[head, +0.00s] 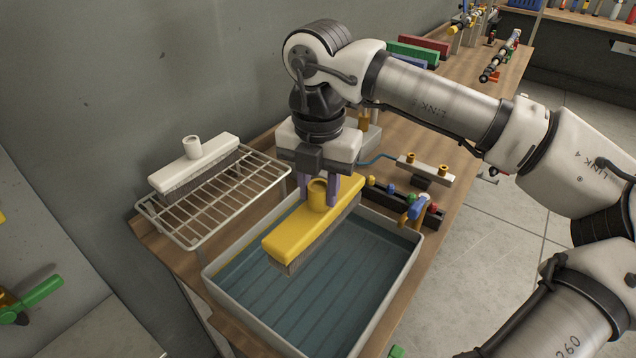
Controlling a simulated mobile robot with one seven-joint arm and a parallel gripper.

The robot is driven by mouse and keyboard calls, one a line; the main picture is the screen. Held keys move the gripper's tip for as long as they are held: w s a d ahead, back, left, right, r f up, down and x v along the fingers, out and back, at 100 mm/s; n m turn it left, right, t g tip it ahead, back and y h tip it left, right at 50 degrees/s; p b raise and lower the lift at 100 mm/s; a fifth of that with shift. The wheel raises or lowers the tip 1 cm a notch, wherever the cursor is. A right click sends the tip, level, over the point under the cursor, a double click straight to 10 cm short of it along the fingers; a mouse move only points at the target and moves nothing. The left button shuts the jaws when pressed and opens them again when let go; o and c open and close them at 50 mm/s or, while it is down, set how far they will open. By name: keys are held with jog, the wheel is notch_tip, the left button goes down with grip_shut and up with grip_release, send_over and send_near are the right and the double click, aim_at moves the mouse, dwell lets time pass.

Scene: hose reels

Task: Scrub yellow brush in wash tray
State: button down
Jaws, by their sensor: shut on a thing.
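The yellow brush (293,236) has a long yellow block, dark bristles facing down and a round socket on top. My gripper (320,190) is shut on the brush at its socket, with the purple fingers on either side. The wash tray (213,277) is a pale-walled rectangular tray with a ribbed blue-grey floor, on the wooden bench. The brush is over the left and back part of the tray. I cannot tell whether its bristles touch the floor or the water, if there is any.
A wire rack (212,202) left of the tray holds a white brush (194,163). Right of the tray are a black block with coloured knobs (385,190), a blue-handled valve (415,212) and a brass-fitted manifold (425,170). The bench's right edge borders open floor.

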jog(key=shift+s+f, duration=0.2)
jog(key=shift+f, duration=0.3)
notch_tip(320, 180, down, 10)
jog(key=b, duration=0.5)
jog(key=shift+w+b, duration=0.15)
jog(key=shift+b, duration=0.15)
